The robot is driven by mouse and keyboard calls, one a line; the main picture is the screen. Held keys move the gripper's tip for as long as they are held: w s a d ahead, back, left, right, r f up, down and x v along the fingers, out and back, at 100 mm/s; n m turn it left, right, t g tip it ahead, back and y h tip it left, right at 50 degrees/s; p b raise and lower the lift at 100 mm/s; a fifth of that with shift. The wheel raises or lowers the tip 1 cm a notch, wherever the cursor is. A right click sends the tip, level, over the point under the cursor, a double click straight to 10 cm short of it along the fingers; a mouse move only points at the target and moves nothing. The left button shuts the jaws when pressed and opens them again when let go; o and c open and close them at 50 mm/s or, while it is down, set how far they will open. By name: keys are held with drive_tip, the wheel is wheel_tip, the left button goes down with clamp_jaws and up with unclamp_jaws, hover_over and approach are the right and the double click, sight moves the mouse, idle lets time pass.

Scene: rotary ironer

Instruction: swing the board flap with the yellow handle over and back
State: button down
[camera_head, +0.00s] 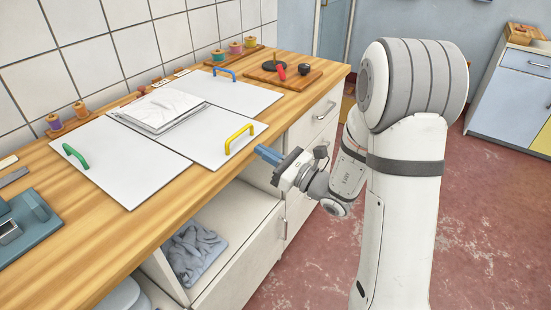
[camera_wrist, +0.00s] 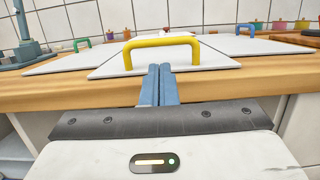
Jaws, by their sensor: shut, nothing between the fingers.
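The board flap with the yellow handle (camera_head: 215,140) lies flat on the wooden counter, between a flap with a green handle (camera_head: 76,157) and one with a blue handle (camera_head: 224,74). Its yellow handle (camera_head: 239,138) stands near the counter's front edge. In the wrist view the yellow handle (camera_wrist: 161,41) is straight ahead, just beyond the fingertips. My gripper (camera_head: 266,154) is in front of the counter edge, its blue fingers pointing at the handle. In the wrist view the fingers (camera_wrist: 159,69) are together, with nothing between them. They appear apart from the handle.
A folded white cloth (camera_head: 160,110) lies over the flaps behind the yellow handle. Thread spools (camera_head: 55,122) stand by the wall. An open drawer (camera_head: 240,262) with grey cloth is below the counter.

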sight(251, 151)
drive_tip(key=shift+x, duration=2.35)
drive_tip(key=shift+r, duration=0.15)
